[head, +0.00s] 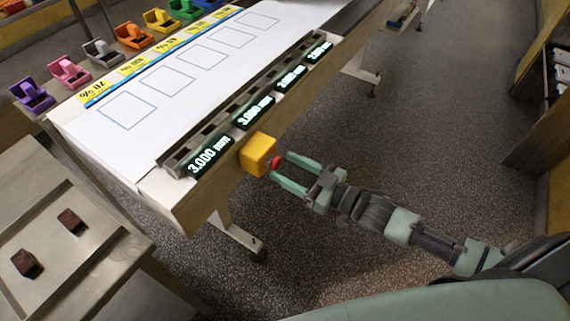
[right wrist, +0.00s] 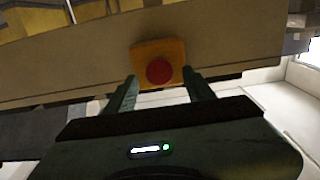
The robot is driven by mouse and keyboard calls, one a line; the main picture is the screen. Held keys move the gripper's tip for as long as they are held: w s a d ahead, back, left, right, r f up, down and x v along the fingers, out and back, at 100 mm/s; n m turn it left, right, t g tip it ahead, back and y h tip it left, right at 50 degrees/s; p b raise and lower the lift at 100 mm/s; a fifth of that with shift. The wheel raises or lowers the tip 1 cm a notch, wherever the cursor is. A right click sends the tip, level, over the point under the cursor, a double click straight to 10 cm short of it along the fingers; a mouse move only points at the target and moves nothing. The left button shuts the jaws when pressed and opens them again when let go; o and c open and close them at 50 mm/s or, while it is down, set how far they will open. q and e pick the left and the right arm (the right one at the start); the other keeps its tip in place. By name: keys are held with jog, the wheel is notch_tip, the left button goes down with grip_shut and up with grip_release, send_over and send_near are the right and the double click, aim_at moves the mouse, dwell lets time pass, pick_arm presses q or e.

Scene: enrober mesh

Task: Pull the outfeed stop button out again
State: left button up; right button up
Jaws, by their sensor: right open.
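The outfeed stop button is a red button (head: 276,162) on a yellow box (head: 257,152) fixed to the front edge of the white table. In the right wrist view the red button (right wrist: 159,71) sits in the middle of the yellow box (right wrist: 146,52). My right gripper (head: 281,167) is open, its two green fingers pointing at the box. In the right wrist view its fingertips (right wrist: 161,80) stand left and right of the button, a little below its centre. I cannot tell whether they touch it. My left gripper is not in view.
A metal tray (head: 60,220) with two brown blocks is at lower left. Open floor (head: 430,120) lies to the right.

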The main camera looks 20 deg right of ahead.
jog(key=shift+w+a, duration=0.4)
jog(key=shift+w, duration=0.05)
grip_shut()
